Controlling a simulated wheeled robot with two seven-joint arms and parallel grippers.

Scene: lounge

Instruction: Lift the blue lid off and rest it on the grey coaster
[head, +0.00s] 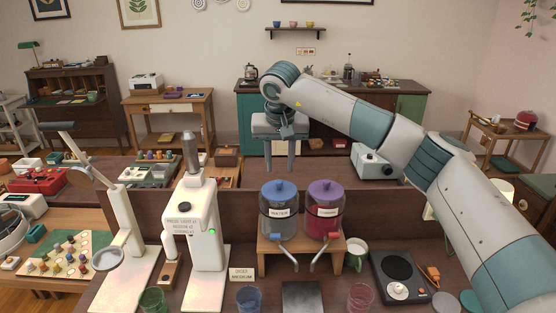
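The grey coaster (446,303) lies at the front right of the counter, partly cut off by the lower picture edge. My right gripper (280,171) hangs fingers down above the blue lid. Its two fingers are apart with nothing between them. It appears clear of the lid, though the exact gap is hard to judge. My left gripper is out of view.
A purple-lidded jar (325,210) stands close beside the blue one on a wooden stand (327,261). A white mug (355,252), a black scale (398,275) and a teal coaster (470,301) are to the right. A tall white machine (196,225) stands left. Glasses line the front.

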